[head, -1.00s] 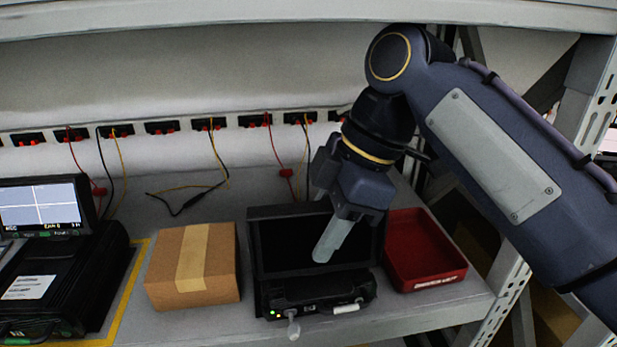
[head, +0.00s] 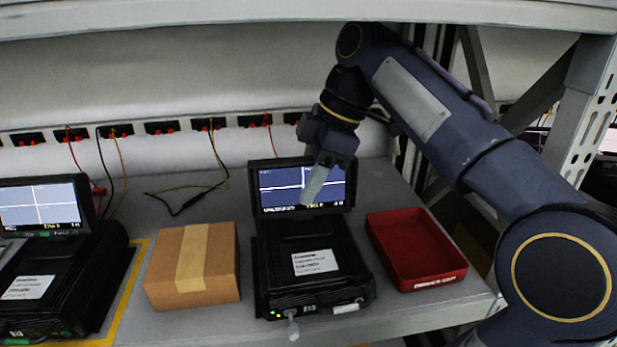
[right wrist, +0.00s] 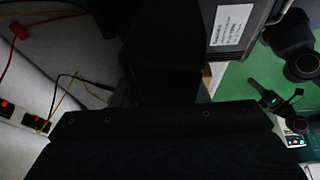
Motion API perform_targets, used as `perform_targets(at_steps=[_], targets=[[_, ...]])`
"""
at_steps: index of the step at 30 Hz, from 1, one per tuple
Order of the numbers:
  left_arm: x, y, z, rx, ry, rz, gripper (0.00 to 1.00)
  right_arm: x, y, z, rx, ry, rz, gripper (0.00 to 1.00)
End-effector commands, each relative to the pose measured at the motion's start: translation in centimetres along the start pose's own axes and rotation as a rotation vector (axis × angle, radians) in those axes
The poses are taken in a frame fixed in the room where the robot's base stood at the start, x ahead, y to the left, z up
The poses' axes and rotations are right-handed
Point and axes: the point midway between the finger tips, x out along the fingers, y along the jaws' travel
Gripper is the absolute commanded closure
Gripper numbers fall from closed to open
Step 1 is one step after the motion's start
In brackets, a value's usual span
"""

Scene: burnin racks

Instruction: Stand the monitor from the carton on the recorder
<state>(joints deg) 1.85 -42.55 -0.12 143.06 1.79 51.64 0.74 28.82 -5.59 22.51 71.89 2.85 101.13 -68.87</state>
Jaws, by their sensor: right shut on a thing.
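The monitor (head: 279,184) stands upright at the back of the right-hand recorder (head: 284,259), facing front, its screen lit with white lines on blue. My right gripper (head: 312,188) is shut on the monitor from above, one finger showing in front of the screen. The other finger is hidden behind the monitor. In the right wrist view the labelled recorder (right wrist: 232,48) shows at the top, and a dark panel fills the bottom. The taped cardboard carton (head: 214,268) sits left of the recorder; its inside does not show. My left gripper is out of view.
A red tray (head: 451,276) lies right of the recorder. Another recorder (head: 92,268) with a lit monitor (head: 42,207) stands at far left, inside yellow tape. Sockets (head: 162,127) and loose cables (head: 190,200) line the back. A shelf beam (head: 300,10) crosses overhead.

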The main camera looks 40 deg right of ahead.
Motion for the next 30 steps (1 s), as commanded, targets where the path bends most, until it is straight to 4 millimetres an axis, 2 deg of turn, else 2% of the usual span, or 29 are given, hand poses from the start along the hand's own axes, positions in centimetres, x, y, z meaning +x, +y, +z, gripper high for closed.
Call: perform_targets(at_steps=[6, 7, 12, 22, 28, 29, 30], targets=[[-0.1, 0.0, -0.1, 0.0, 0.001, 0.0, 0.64, 0.1, 0.0, 0.0, -0.001, 0.001, 0.002, 1.0], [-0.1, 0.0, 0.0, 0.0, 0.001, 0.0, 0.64, 0.2, 0.0, 0.1, 0.0, 0.0, 0.001, 0.58], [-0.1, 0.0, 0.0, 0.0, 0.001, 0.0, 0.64, 0.2, 0.0, 0.1, 0.0, 0.0, 0.0, 0.38], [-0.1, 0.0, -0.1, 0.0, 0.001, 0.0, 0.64, -0.1, 0.0, 0.0, 0.0, 0.0, 0.001, 0.38], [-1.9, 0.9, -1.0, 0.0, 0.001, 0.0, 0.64, -3.5, 0.0, -0.3, -0.001, 0.0, 0.001, 0.38], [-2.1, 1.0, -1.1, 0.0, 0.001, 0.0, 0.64, -4.0, 0.0, -0.1, 0.002, -0.001, 0.002, 0.38], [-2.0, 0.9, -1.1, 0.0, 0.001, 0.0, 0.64, -4.0, -0.1, 1.2, 0.007, -0.003, 0.002, 0.38]])
